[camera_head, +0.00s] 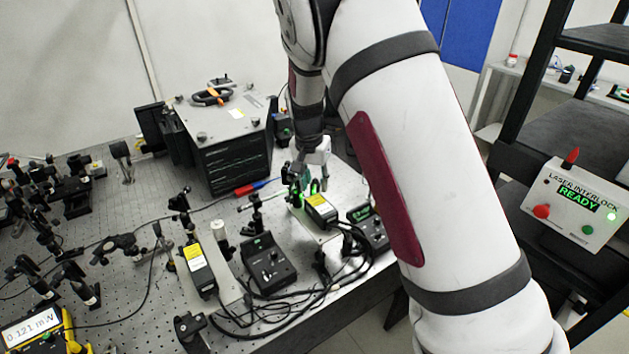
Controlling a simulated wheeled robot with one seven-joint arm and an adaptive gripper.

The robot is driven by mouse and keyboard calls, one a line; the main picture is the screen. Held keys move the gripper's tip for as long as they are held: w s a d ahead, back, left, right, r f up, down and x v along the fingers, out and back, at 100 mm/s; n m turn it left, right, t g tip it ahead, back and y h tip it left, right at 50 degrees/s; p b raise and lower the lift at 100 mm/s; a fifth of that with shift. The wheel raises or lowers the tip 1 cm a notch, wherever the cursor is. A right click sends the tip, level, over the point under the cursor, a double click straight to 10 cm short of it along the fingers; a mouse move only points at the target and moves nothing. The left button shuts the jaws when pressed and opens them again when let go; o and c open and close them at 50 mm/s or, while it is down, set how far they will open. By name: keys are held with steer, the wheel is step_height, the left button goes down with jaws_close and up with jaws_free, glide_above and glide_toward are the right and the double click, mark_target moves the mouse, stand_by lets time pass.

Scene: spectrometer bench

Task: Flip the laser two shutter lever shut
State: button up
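Two laser units stand on the perforated metal bench. One laser (320,211), black with a yellow label, is in the middle right, with a green-lit part at its far end. The other laser (198,268), also with a yellow label, is further left and nearer. I cannot read which is laser two. My gripper (314,184) points down at the far end of the middle-right laser, close to the green-lit part. The gripper is small and partly hidden, so I cannot tell its opening or whether it touches anything. No shutter lever shows clearly.
Black controller boxes (268,264) and (369,228) stand beside the lasers, with cables looping in front. A large box (222,135) stands behind. Optics mounts (74,190) crowd the left. A yellow meter (72,330) reads about 0.121. A laser interlock box (577,203) at right shows READY.

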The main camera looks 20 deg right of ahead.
step_height(320, 180, up, 12)
steer(key=s+a, duration=0.1)
steer(key=shift+s+a, duration=0.25)
steer(key=shift+s, duration=0.1)
steer(key=shift+f, duration=0.15)
steer(key=s+d+r+n+t+y+b, duration=0.1)
steer(key=s+r+n, duration=0.1)
steer(key=s+r, duration=0.4)
steer(key=s+d+r+n+t+y+b, duration=0.1)
steer(key=s+r, duration=0.3)
steer(key=s, duration=0.4)
steer(key=s+f+n+t, duration=0.1)
steer(key=s+n, duration=0.3)
steer(key=s, duration=1.1)
steer(key=shift+s+d+f+n+t+h+b, duration=0.3)
steer(key=shift+s+t+b, duration=0.1)
steer(key=shift+t+b, duration=0.1)
